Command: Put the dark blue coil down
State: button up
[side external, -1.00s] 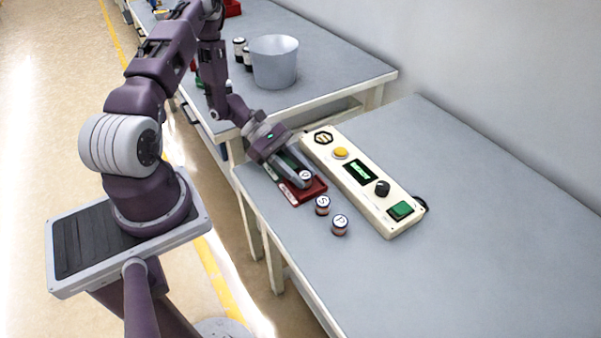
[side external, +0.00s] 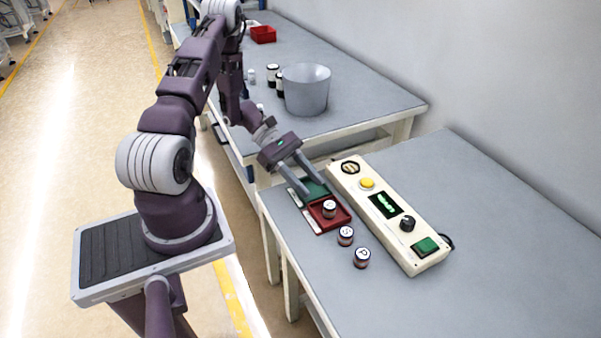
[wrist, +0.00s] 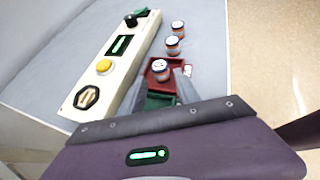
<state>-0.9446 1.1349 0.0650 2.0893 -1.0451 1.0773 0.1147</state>
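A small coil with a white lettered top (side external: 329,209) stands upright in the red tray (side external: 341,220). Its side looks dark, but its exact colour is hard to tell. It also shows in the wrist view (wrist: 160,69). My gripper (side external: 311,191) is open and empty, with its fingers apart over the green tray (side external: 314,186), just behind the coil. In the wrist view the coil is beyond the fingertips, with no clear contact. Two similar coils, one marked S (side external: 345,235) and one marked P (side external: 362,257), stand on the table outside the trays.
A cream control box (side external: 390,215) with a yellow button, display, black knob and green switch lies right of the trays. A grey bucket (side external: 307,90), dark jars (side external: 272,75) and a red bin (side external: 263,34) stand on the rear table. The right of the front table is clear.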

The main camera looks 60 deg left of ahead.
jog(key=r+v, duration=0.1)
jog(key=v, duration=0.4)
jog(key=d+r+m+g+y, duration=0.5)
jog(key=d+r+m, duration=0.6)
jog(key=r, duration=0.5)
jog(key=s+d+r+m+t+y, duration=0.3)
jog(key=s+r+m, duration=0.1)
jog(key=s+m, duration=0.1)
jog(key=s+d+r+m+t+y, duration=0.2)
jog(key=s+d+r+m+y, duration=0.1)
jog(key=s, duration=0.5)
jog(key=d+r+m, duration=0.1)
jog(key=r+m, duration=0.1)
jog(key=m, duration=0.1)
jog(key=shift+s+d+m+t, duration=0.2)
jog(key=shift+d+m+t, duration=0.1)
jog(key=shift+t, duration=0.1)
